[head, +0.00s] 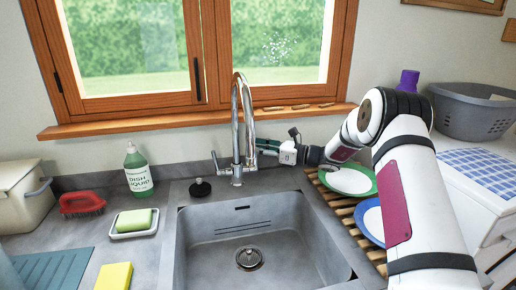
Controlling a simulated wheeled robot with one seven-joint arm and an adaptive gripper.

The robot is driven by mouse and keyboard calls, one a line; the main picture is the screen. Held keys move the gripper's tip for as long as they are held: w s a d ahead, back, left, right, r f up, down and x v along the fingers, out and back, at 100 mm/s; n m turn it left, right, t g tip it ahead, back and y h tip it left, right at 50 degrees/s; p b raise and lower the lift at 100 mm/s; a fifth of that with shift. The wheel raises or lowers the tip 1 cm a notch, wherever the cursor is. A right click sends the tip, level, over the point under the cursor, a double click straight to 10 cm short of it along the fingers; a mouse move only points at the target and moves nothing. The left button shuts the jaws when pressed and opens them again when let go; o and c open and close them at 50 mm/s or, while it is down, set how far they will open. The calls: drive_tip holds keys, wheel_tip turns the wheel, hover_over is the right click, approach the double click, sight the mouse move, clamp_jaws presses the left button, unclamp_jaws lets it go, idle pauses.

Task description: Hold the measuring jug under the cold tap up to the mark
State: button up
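The chrome tap (236,125) stands behind the sink, its tall curved spout arching over the back edge. A small lever (216,162) sticks out at the left of its base. No water shows under the spout. My gripper (263,147) reaches in from the right, its dark fingers pointing left, just right of the tap column. Whether they touch the tap is unclear. The fingers are small and seen side-on, so I cannot tell whether they are open or shut. I see no measuring jug in this view.
The grey sink (205,262) is empty. Left are a dish liquid bottle (138,172), black plug (200,188), red brush (82,203), soap dish (133,233) and yellow sponge (114,277). Right are a wooden rack (345,211) with plates and a grey basket (474,115).

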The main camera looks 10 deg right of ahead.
clamp_jaws()
drive_tip(key=shift+s+f+n+y+b, duration=0.2)
drive_tip(key=shift+s+n+y+b, duration=0.65)
drive_tip(key=shift+s+n, duration=0.45)
drive_tip(key=shift+w, duration=0.15)
unclamp_jaws()
drive_tip(key=shift+t, duration=0.4)
